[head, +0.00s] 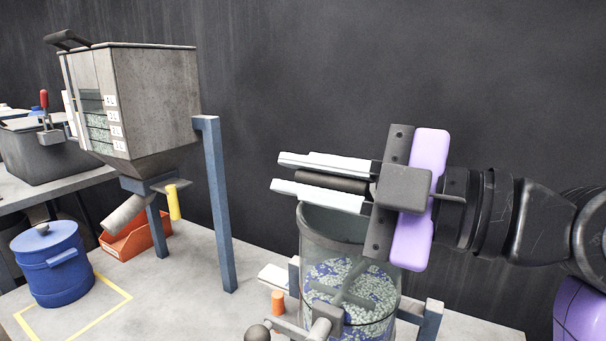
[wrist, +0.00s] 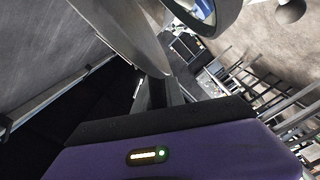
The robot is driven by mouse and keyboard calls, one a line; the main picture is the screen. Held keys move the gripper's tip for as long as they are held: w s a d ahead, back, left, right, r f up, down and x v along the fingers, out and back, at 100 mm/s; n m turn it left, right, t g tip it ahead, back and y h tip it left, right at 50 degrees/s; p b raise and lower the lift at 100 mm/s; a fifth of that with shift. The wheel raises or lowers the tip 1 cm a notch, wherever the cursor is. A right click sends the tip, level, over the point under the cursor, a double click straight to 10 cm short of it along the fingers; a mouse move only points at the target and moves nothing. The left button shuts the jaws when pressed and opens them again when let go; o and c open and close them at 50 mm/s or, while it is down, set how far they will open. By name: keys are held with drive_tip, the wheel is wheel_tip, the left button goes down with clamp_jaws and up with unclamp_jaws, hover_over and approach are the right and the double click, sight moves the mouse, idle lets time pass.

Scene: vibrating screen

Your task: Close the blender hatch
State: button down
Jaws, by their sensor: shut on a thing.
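The blender is a grey, see-through round vessel (head: 350,232) at lower right in the head view, with blue and pale pellets inside. My gripper (head: 284,173) reaches in from the right, just above the rim. Its two pale fingers point left and are shut on a dark round bar (head: 333,182) lying between them. The bar may be the hatch's handle; its far end and the hatch itself are hard to make out. In the wrist view a grey curved plate (wrist: 128,32) and part of a round rim (wrist: 212,14) show close by; I cannot tell which part the plate is.
A grey hopper (head: 155,100) on blue legs stands at left. A blue lidded drum (head: 55,268) and an orange bin (head: 137,240) are below it. A grey ball knob (head: 257,333) and an orange cylinder (head: 278,302) sit by the blender. A dark wall is behind.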

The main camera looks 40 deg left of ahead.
sight(367, 191)
drive_tip(key=c, duration=1.4)
unclamp_jaws()
drive_tip(key=p+v, duration=0.1)
drive_tip(key=v, duration=0.6)
drive_tip(key=shift+w+d, duration=0.1)
drive_tip(key=shift+d, duration=0.2)
